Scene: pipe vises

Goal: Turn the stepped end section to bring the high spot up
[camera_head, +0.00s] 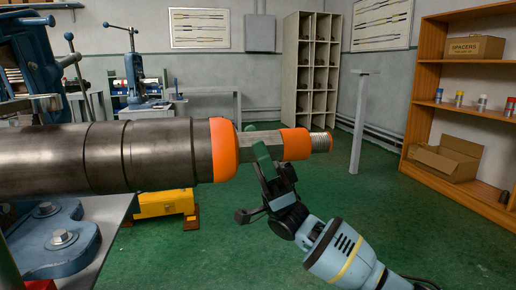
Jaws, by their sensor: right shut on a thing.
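A thick steel pipe (70,158) comes in from the left, level, with dark grooves around it. Its stepped end section points right: a wide orange band (224,150), a narrower grey flat-sided neck (247,143), a smaller orange collar (296,145) and a threaded silver tip (321,143). My right gripper (265,165) reaches up from the lower right and is shut on the neck between the two orange parts. I cannot make out a high spot. My left gripper is not in view.
A blue bolted vise base (55,240) stands on the bench at lower left, with a blue vise (30,60) above. A yellow box (164,204) is below the pipe. A wooden shelf (412,130) stands at right. The green floor (400,215) between is clear.

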